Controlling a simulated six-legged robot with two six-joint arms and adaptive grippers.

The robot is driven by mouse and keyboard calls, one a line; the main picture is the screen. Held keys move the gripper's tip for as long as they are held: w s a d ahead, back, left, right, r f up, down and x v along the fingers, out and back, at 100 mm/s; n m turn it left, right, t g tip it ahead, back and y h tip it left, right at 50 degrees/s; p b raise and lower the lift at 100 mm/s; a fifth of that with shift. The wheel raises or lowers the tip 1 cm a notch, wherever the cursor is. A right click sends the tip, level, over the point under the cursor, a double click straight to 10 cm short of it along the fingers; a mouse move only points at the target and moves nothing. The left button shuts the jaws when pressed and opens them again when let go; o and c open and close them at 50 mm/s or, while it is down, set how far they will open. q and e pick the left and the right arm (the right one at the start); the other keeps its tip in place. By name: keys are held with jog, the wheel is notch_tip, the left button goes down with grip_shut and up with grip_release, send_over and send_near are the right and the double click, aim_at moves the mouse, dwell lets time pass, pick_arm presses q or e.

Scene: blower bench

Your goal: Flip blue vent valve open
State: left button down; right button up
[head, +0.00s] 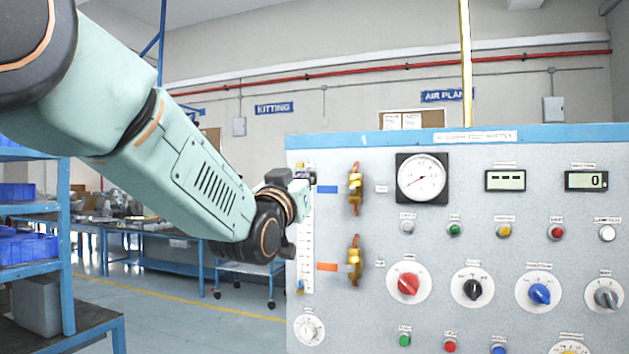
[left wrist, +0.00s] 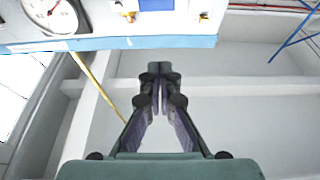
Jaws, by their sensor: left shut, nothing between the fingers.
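The blue-labelled vent valve is a brass valve (head: 355,188) standing upright on the upper left of the grey panel, beside a blue label (head: 327,189). Its lever position is too small to tell. A similar brass valve (head: 354,262) sits below it beside an orange label. My left gripper (head: 303,192) is at the panel's left edge, left of the upper valve and apart from it. In the left wrist view the left gripper (left wrist: 160,75) is shut and empty, its fingers together in front of the wall. My right gripper is not in view.
The panel (head: 460,250) carries a round gauge (head: 421,178), two displays, several buttons and several knobs, including a red knob (head: 408,285). A white vertical scale runs along its left edge. Blue shelving (head: 66,250) stands at the left. A blue bench and cart stand behind.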

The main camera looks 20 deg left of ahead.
pick_arm(q)
notch_tip(320, 180, up, 3)
jog(key=p, duration=0.3)
send_over(327, 189)
jog(key=s, duration=0.2)
jog(key=shift+a+f+p, duration=0.2)
jog(key=shift+f+p, duration=0.4)
jog(key=shift+f, duration=1.45)
jog(key=shift+s+r, duration=0.1)
jog(key=shift+s, duration=0.1)
